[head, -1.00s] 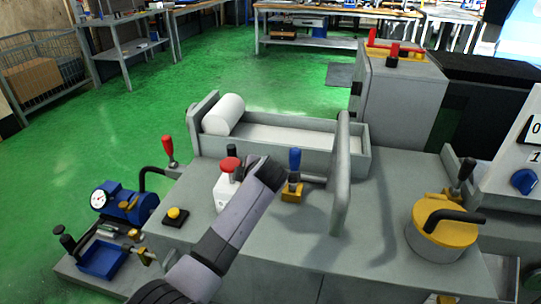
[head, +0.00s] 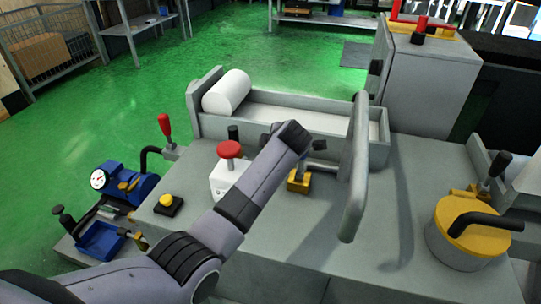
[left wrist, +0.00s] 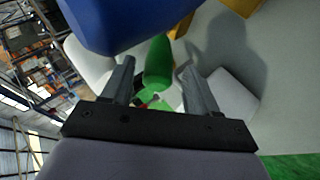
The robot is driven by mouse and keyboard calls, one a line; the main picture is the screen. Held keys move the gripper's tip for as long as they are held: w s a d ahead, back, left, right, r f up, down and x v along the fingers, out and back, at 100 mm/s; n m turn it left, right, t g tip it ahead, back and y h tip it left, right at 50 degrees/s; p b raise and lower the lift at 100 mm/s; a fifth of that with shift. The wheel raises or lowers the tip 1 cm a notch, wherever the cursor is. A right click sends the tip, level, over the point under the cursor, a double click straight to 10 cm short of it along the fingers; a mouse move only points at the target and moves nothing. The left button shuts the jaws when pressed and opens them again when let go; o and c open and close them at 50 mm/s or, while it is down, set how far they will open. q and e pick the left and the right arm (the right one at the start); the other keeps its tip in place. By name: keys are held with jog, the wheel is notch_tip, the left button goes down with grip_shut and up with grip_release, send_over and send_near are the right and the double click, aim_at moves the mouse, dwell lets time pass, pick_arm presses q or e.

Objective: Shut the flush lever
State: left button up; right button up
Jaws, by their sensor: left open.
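No lever is labelled as the flush lever. The lever nearest my left gripper (head: 294,136) has a blue handle on a yellow base (head: 298,184), on the grey machine top. In the head view my wrist hides most of this handle. In the left wrist view the blue handle (left wrist: 140,22) looms large just beyond the fingers. My left gripper (left wrist: 156,72) is open, and I see nothing held. A green rounded thing (left wrist: 158,62) shows between the fingers; I cannot tell how far away it is. My right gripper is not in view.
A red mushroom button (head: 230,149) on a white box is left of my wrist. An upright grey bar (head: 356,165) stands close on the right. A red-handled lever (head: 165,126) is at left, and a yellow-lidded pot (head: 470,225) at right.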

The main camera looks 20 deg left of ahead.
pick_arm(q)
jog(key=shift+b+x, duration=1.1)
jog(key=shift+x, duration=0.3)
jog(key=shift+w+r, duration=0.1)
grip_shut()
